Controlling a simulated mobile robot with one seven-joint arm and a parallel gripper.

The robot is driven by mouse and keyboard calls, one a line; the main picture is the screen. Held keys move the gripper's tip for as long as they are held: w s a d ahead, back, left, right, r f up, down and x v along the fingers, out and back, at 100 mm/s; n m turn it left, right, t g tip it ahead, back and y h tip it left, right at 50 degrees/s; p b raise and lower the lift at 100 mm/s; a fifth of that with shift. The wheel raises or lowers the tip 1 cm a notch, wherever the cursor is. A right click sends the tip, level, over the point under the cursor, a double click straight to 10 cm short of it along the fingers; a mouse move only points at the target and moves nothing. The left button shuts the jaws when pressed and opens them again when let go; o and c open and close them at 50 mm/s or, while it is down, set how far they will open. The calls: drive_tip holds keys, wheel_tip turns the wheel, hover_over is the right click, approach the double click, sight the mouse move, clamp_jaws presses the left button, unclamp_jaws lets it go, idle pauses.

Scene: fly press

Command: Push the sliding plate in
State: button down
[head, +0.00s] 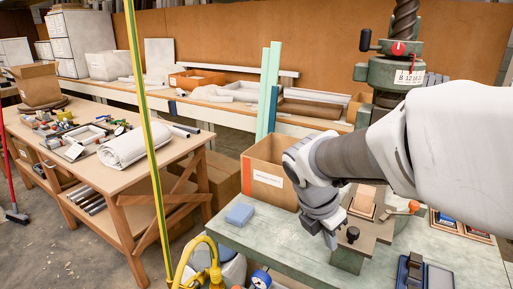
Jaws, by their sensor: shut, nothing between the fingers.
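The fly press stands at the right, its screw (405,18) and green head (392,72) rising behind my arm. At its base lies a flat brown-grey plate (372,228) with a black knob (352,234) at its near end; this looks like the sliding plate. A light wooden block (363,200) sits on it. My gripper (331,241) points down just left of the knob, close to the plate's near edge. It is shut and empty. I cannot tell whether it touches the knob or plate. My arm hides the middle of the press.
A green bench top (280,238) holds a blue sponge-like block (239,214) and a dark blue device (411,271). An orange-tipped lever (413,206) is right of the plate. A cardboard box (262,172) stands behind my gripper. A yellow-green post (150,130) rises at left.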

sight(347, 241)
drive_tip(key=d+f, duration=0.1)
drive_tip(key=w+d+f, duration=0.1)
drive_tip(key=w+d+b, duration=0.1)
drive_tip(key=shift+d+f, duration=0.3)
drive_tip(key=shift+f, duration=0.1)
drive_tip(key=shift+w+d+r, duration=0.1)
drive_tip(key=shift+w+d, duration=0.15)
drive_tip(key=shift+d, duration=0.2)
drive_tip(key=shift+w+d+r+p, duration=0.1)
drive_tip(key=shift+w+d+p, duration=0.25)
drive_tip(key=shift+w+p, duration=0.15)
drive_tip(key=w+d+p, duration=0.3)
drive_tip(key=w, duration=0.1)
drive_tip(key=w+d+p, duration=0.3)
drive_tip(key=w, duration=0.2)
drive_tip(key=w+d+p, duration=0.3)
drive_tip(key=w, duration=0.1)
drive_tip(key=shift+w+d, duration=0.15)
drive_tip(key=shift+w, duration=0.25)
